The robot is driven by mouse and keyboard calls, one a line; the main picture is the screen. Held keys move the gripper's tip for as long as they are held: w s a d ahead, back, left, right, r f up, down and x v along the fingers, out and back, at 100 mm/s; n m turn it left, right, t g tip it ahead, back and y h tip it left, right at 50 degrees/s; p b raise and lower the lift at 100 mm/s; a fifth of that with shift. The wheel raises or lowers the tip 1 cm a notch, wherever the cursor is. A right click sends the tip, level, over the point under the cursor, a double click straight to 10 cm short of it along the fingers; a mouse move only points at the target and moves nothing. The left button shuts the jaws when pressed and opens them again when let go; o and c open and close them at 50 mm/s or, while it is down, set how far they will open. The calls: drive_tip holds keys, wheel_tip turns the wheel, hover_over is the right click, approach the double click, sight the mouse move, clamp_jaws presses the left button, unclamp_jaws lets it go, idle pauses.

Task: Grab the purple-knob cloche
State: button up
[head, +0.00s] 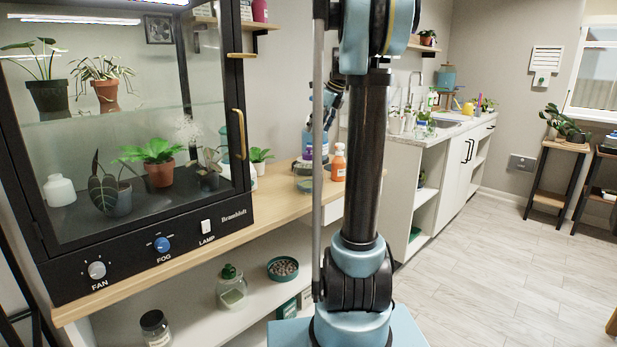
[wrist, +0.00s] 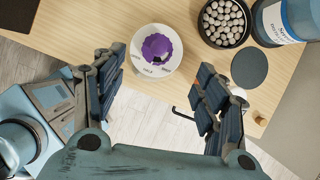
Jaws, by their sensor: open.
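The purple knob (wrist: 157,47) shows from above in the wrist view, over a round white piece (wrist: 143,66) with dark lettering, on the wooden top. The clear cover itself is hard to make out. In the head view a small purple knob (head: 308,153) shows on the bench beside my arm. My gripper (wrist: 158,66) is open and empty, its two fingers apart, one to the left and one to the right of the knob in the picture. I cannot tell its height above the knob.
An orange spray bottle (head: 338,163) stands nearby. The glass plant cabinet (head: 130,130) fills the left. Open floor lies right.

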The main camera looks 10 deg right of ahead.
sight(309, 149)
drive_tip(key=x, duration=1)
drive_tip(key=shift+w+a+f, duration=0.15)
drive_tip(key=shift+a+f, duration=0.05)
drive_tip(key=shift+f, duration=0.15)
clamp_jaws()
